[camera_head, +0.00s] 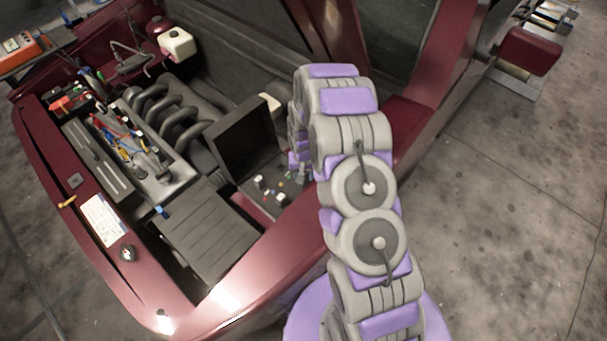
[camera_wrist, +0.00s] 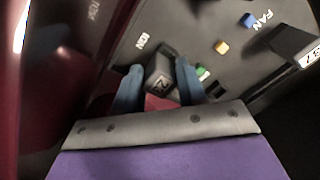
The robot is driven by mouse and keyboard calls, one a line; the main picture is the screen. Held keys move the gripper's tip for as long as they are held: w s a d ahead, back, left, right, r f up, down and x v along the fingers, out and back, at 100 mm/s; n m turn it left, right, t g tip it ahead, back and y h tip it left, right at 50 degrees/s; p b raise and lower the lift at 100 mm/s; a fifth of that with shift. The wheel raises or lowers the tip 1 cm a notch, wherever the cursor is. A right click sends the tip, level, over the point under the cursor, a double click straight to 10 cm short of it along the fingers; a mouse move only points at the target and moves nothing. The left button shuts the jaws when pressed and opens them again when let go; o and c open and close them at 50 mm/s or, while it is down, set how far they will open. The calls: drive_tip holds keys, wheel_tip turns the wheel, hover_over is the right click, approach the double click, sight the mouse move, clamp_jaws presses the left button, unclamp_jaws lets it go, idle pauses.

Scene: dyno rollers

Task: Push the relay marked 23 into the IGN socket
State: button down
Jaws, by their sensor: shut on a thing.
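In the wrist view, my gripper (camera_wrist: 158,82) has its two blue fingers closed on the sides of a dark relay (camera_wrist: 160,74). The mark on the relay's face looks like 23, seen rotated. The IGN label (camera_wrist: 143,40) is on the dark panel just beyond the relay. The relay and fingers hide the socket, so I cannot tell whether the relay's pins are in it. In the head view, my gripper (camera_head: 300,170) is partly hidden by my arm, at the right side of the open fuse box (camera_head: 254,186).
Another dark relay (camera_wrist: 297,48) with a white label stands near the FAN label (camera_wrist: 263,18). Small blue (camera_wrist: 248,20), orange (camera_wrist: 221,47) and green (camera_wrist: 202,73) fuses are on the panel. The raised black lid (camera_head: 243,138) and the red car fender (camera_head: 285,235) flank the box.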

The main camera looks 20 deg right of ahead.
drive_tip(key=shift+s+a+f, duration=0.1)
drive_tip(key=shift+f, duration=0.35)
drive_tip(key=shift+s+a+f, duration=0.1)
drive_tip(key=shift+f, duration=0.35)
idle(0.4)
drive_tip(key=shift+w+a, duration=0.15)
drive_tip(key=shift+f, duration=0.25)
idle(0.6)
drive_tip(key=c, duration=1)
unclamp_jaws()
drive_tip(key=shift+w+f, duration=0.1)
drive_tip(key=shift+f, duration=0.05)
drive_tip(key=o, duration=0.5)
drive_tip(key=shift+d, duration=0.25)
drive_tip(key=shift+c, duration=0.2)
drive_tip(key=shift+a+r, duration=0.15)
drive_tip(key=shift+r, duration=0.35)
wheel_tip(320, 180, up, 16)
drive_tip(key=p, duration=0.2)
drive_tip(key=shift+d+r, duration=0.2)
drive_tip(key=shift+r, duration=0.05)
